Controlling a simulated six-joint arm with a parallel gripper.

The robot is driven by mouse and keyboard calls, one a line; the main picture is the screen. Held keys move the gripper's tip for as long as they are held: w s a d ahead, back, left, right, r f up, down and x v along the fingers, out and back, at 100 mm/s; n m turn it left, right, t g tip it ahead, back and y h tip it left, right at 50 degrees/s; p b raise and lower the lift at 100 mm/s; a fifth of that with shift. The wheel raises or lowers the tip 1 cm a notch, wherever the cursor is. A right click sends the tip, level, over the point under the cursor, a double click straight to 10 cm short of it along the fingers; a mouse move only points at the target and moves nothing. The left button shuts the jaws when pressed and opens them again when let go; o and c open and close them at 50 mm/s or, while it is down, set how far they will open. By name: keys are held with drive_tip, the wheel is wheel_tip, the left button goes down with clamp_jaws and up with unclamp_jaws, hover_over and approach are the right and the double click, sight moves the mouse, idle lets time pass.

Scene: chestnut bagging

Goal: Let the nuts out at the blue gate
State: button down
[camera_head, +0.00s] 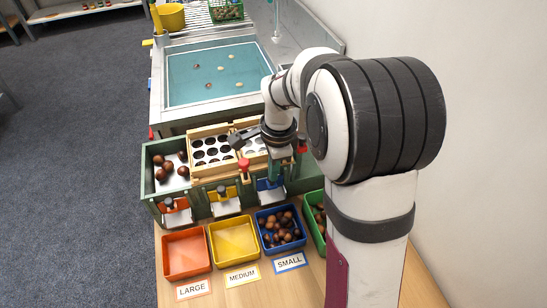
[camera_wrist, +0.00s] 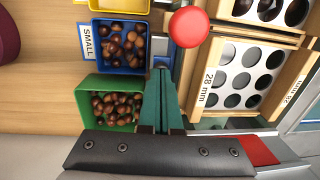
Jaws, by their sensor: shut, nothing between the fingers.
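The blue gate (camera_head: 268,184) is on the front of the green sorter, above the blue bin (camera_head: 293,212). My gripper covers part of it, so I cannot tell whether it is raised. The blue bin, labelled SMALL, holds many brown nuts; it also shows in the wrist view (camera_wrist: 147,62). My gripper (camera_head: 274,178) is shut and empty, pointing down at the sorter's front near the blue gate. In the wrist view the closed green fingers (camera_wrist: 160,72) reach between the bins and the sieve frame; contact with the gate cannot be told.
The orange bin (camera_head: 187,255) and yellow bin (camera_head: 234,243) look empty. A green bin (camera_wrist: 112,82) with nuts stands beside the blue one. A red knob (camera_wrist: 188,27) sticks up near the sieve frame (camera_wrist: 207,75). Several nuts lie in the sorter's left compartment. A water basin (camera_head: 215,103) is behind.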

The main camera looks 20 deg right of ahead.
wheel_tip(320, 180, up, 14)
drive_tip(key=s, duration=0.1)
drive_tip(key=s+a+f+n, duration=0.2)
drive_tip(key=s+n, duration=0.2)
drive_tip(key=s, duration=0.4)
drive_tip(key=s+a+f+n+y, duration=0.1)
drive_tip(key=s+a+f+n, duration=0.1)
drive_tip(key=s, duration=0.6)
drive_tip(key=s+a+f+n+g, duration=0.1)
drive_tip(key=s+a+f+n, duration=0.1)
drive_tip(key=s+n, duration=0.4)
drive_tip(key=s+f, duration=0.1)
drive_tip(key=s, duration=0.2)
drive_tip(key=shift+f, duration=0.35)
